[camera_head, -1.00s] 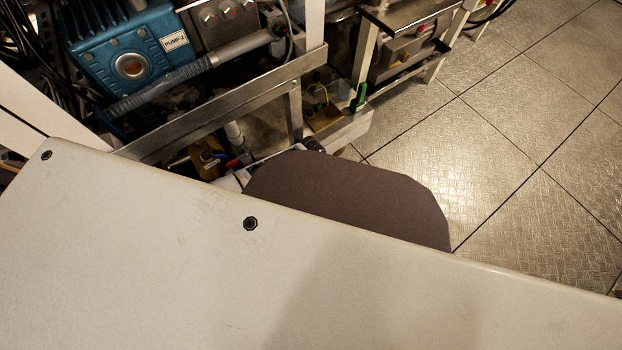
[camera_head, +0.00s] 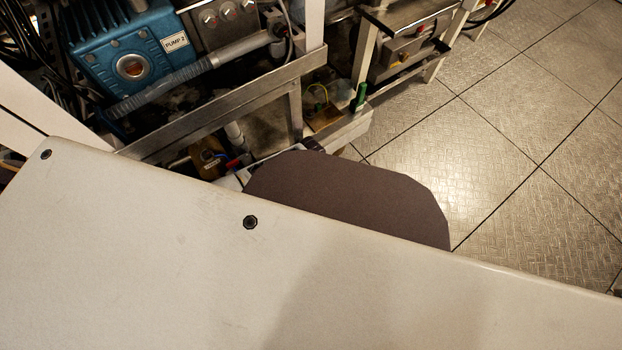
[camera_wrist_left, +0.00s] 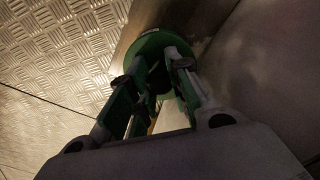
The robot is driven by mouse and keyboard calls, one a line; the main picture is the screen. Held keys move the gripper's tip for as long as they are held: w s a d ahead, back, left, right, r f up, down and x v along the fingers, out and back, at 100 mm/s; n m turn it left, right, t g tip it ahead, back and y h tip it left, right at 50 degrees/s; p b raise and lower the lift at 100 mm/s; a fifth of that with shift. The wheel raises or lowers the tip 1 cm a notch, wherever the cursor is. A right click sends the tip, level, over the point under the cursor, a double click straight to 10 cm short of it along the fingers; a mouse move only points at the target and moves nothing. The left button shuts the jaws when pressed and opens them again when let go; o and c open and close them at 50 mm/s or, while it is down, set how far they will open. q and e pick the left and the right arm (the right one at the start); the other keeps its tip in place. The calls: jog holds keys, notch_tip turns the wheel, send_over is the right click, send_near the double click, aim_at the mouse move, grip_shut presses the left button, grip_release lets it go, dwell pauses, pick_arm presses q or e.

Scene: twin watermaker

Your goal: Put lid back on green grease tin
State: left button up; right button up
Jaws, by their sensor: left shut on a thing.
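In the left wrist view my left gripper (camera_wrist_left: 156,68) is shut on a round green piece that looks like the green lid (camera_wrist_left: 151,41). Its disc-like rim shows around and beyond the fingertips, and the fingers hide its middle. The view is dark, and I cannot make out a separate green tin there. In the head view a small upright dark green object (camera_head: 360,97) stands by the lower frame; it is too small to identify. Neither of my grippers shows in the head view.
A blue pump (camera_head: 125,55) labelled PUMP 2 sits in a metal frame (camera_head: 225,105) at upper left. A pale panel with dark bolts hides the lower head view. Bare patterned floor tiles (camera_head: 500,130) lie at right. In the wrist view a smooth dark surface (camera_wrist_left: 265,60) is close at right.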

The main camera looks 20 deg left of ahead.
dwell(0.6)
pick_arm(q)
jog(key=o, duration=0.8)
jog(key=shift+o, duration=0.6)
jog(key=o, duration=0.5)
